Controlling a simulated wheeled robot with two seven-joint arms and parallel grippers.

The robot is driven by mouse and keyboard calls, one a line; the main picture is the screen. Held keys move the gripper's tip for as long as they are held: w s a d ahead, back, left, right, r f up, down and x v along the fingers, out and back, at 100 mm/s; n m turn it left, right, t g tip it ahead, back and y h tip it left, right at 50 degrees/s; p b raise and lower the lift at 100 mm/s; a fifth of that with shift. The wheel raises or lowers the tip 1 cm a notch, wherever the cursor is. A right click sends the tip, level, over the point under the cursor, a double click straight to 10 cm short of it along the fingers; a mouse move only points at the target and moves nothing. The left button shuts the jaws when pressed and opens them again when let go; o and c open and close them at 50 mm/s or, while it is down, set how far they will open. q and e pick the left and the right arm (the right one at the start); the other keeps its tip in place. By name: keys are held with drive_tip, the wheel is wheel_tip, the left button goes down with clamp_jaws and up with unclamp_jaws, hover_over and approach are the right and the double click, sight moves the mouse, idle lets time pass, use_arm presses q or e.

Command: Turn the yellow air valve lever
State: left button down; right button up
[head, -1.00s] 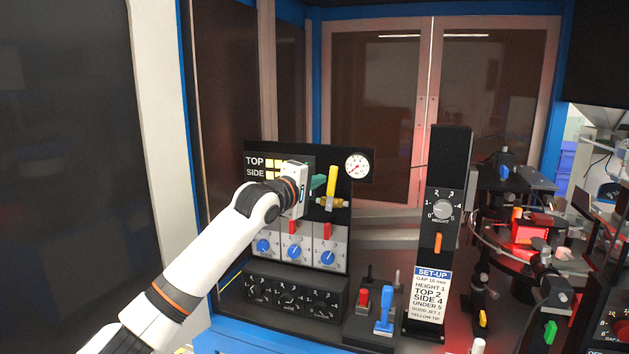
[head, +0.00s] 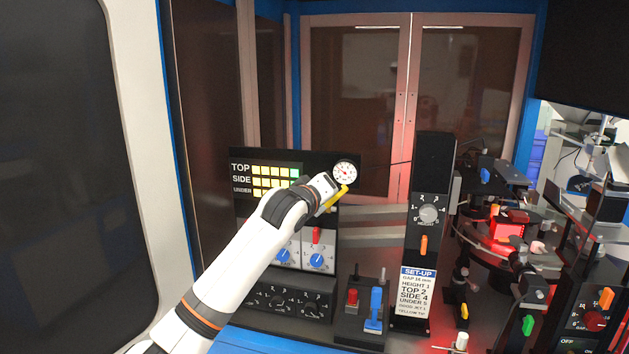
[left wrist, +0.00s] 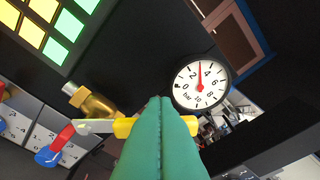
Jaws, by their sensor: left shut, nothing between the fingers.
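The yellow air valve lever (head: 338,196) sticks out beside my left gripper (head: 325,187) in the head view, tilted up to the right. In the left wrist view the lever (left wrist: 125,127) runs crosswise behind my shut green fingers (left wrist: 160,115), with yellow showing on both sides. The fingers hold nothing; they overlap the lever, and I cannot tell whether they touch it. The brass valve body (left wrist: 92,102) is left of the fingers there. The round gauge (left wrist: 200,82) has its needle between 2 and 4. My right gripper is out of view.
The panel's lamps (head: 272,182) are above blue knobs (head: 317,260) and a red lever (head: 316,235). A set-up post (head: 433,150) stands to the right. Red and blue toggles (head: 374,310) are low in front. A disc station (head: 500,240) is farther right.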

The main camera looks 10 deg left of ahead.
use_arm(q)
drive_tip(key=d+f+m+y, duration=0.1)
drive_tip(key=d+f+m, duration=0.1)
drive_tip(key=m, duration=0.1)
drive_tip(key=d+f+m+y+p, duration=0.1)
drive_tip(key=d+f+m, duration=0.1)
drive_tip(key=m, duration=0.1)
drive_tip(key=shift+s+y, duration=0.1)
drive_tip(key=shift+y, duration=0.2)
drive_tip(key=shift+f, duration=0.1)
idle(0.4)
drive_tip(key=shift+p, duration=0.35)
